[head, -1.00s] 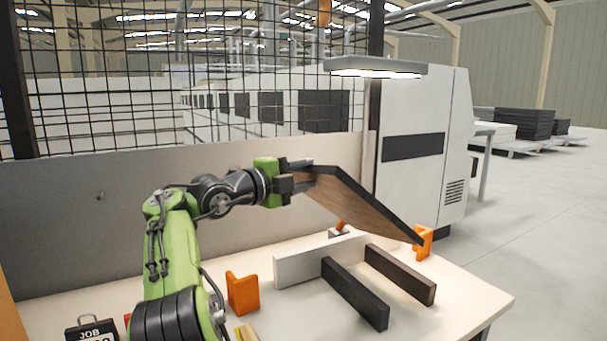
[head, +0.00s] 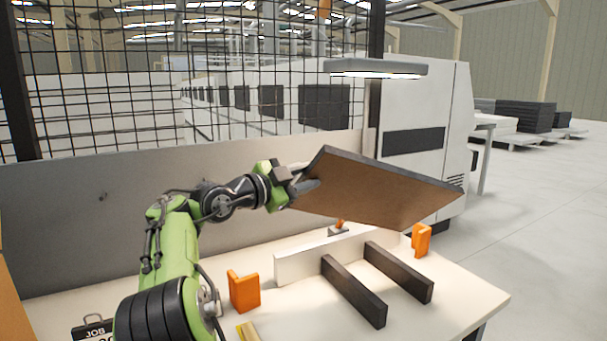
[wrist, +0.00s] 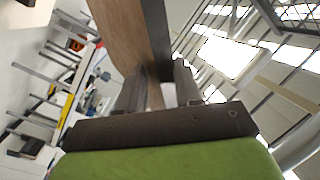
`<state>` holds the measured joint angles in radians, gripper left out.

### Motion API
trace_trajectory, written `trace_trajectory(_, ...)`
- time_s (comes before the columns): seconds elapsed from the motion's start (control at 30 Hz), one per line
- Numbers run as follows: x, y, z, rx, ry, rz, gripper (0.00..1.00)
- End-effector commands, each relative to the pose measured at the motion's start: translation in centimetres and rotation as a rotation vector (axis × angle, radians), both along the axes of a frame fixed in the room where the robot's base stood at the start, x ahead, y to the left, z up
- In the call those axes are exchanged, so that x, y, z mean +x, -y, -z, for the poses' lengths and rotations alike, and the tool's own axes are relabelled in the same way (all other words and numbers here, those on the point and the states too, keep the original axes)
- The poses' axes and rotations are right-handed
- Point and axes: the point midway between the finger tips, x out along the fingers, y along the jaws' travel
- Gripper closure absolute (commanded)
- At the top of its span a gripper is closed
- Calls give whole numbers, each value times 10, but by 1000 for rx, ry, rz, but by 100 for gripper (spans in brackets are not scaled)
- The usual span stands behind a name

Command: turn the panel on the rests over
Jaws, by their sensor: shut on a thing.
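The panel (head: 375,190) is a flat board with a brown wood face and dark edges. It is in the air above the bench, tilted, with its brown face toward the head camera. My gripper (head: 300,188) is shut on its left end. In the wrist view, the panel (wrist: 122,35) runs up from between the two fingers of my gripper (wrist: 155,90), with a dark side on its right. The rests are two dark parallel bars, the left one (head: 353,290) and the right one (head: 398,271). They lie on the bench below the panel with nothing on them.
A white upright board (head: 300,262) stands behind the bars. Orange blocks stand at left (head: 244,291) and right (head: 421,240). A lamp (head: 376,68) hangs above the panel. A grey wall and mesh fence (head: 100,100) are behind. The bench's front right (head: 450,305) is clear.

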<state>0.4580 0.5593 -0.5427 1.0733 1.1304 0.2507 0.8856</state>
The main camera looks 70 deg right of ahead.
Motion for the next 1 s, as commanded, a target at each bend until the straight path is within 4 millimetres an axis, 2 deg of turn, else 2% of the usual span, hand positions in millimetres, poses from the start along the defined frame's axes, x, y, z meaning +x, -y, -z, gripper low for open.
trace_trajectory(0.03,-1,-1,-7,14,-48,1,100)
trace_trajectory(0.2,-1,-1,-6,97,-197,2,100)
trace_trajectory(0.57,-1,0,-5,124,-245,2,100)
trace_trajectory(0.9,-1,-1,-9,335,-627,8,100)
trace_trajectory(1.0,-1,0,-7,361,-677,8,100)
